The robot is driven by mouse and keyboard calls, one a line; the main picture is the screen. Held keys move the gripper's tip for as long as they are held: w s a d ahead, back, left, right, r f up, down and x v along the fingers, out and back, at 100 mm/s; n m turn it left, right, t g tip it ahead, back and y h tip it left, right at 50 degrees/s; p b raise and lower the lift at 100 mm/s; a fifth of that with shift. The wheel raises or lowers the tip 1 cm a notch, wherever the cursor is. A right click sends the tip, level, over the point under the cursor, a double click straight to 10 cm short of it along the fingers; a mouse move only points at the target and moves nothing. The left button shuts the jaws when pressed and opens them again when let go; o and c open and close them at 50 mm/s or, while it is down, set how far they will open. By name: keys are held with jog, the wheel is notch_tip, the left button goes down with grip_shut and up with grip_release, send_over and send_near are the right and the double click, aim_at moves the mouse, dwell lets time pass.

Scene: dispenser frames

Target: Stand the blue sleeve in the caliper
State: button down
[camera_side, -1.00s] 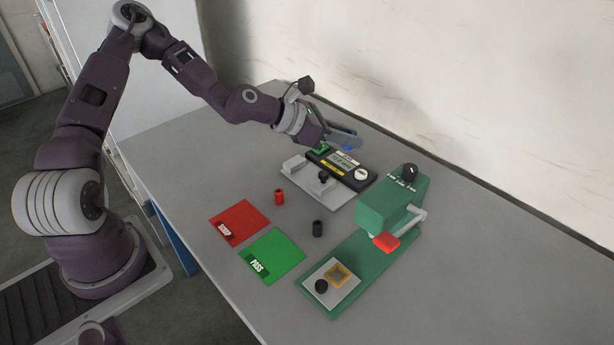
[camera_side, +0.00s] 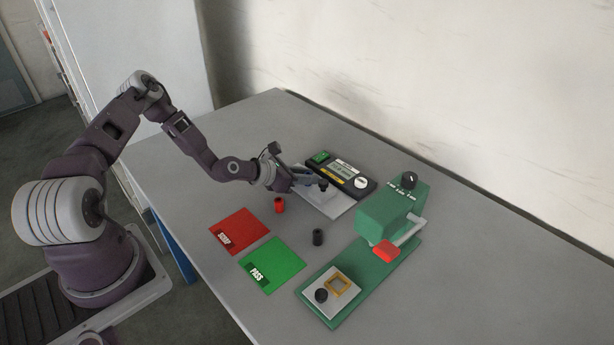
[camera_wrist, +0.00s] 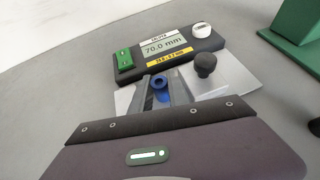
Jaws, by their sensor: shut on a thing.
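My gripper (camera_wrist: 160,92) is shut on the blue sleeve (camera_wrist: 159,84); its open ring end faces up in the wrist view. In the side view my gripper (camera_side: 311,181) is over the left part of the caliper's plate, and the sleeve is hidden there. The caliper (camera_wrist: 212,45) has a dark body, a display reading 70.0 mm, a green switch and a white dial. Its pale plate (camera_side: 338,209) and black knob (camera_wrist: 205,65) are right of the sleeve. I cannot tell whether the sleeve touches the plate.
A red sleeve (camera_side: 279,205) and a black sleeve (camera_side: 317,237) stand on the table. A red SCRAP mat (camera_side: 245,226) and green PASS mat (camera_side: 280,262) lie in front. A green press (camera_side: 385,225) with a red handle stands right. The back left table is clear.

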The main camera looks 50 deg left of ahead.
jog(key=c, duration=1.5)
grip_release()
jog(key=shift+c, duration=0.2)
jog(key=v, duration=1.1)
jog(key=shift+s+r, duration=0.25)
jog(key=shift+s+r+m, duration=0.15)
jog(key=shift+m, duration=0.15)
jog(key=s+d+r+m+g+y, duration=0.1)
jog(key=s+r+m+g+y, duration=0.15)
jog(key=r+m, duration=0.6)
jog(key=s+d+r+m+g+y, duration=0.1)
jog(key=s+d+r+m+g, duration=0.25)
jog(key=m, duration=0.75)
jog(key=s+d+r+m, duration=0.5)
jog(key=s+r+m, duration=0.2)
jog(key=s, duration=0.2)
jog(key=s+d+r+m+h, duration=0.1)
jog(key=s+d+r+m, duration=0.4)
jog(key=s, duration=0.5)
notch_tip(320, 180, up, 2)
jog(key=shift+r+m+g, duration=0.1)
jog(key=shift+m+g, duration=0.2)
jog(key=shift+m, duration=0.55)
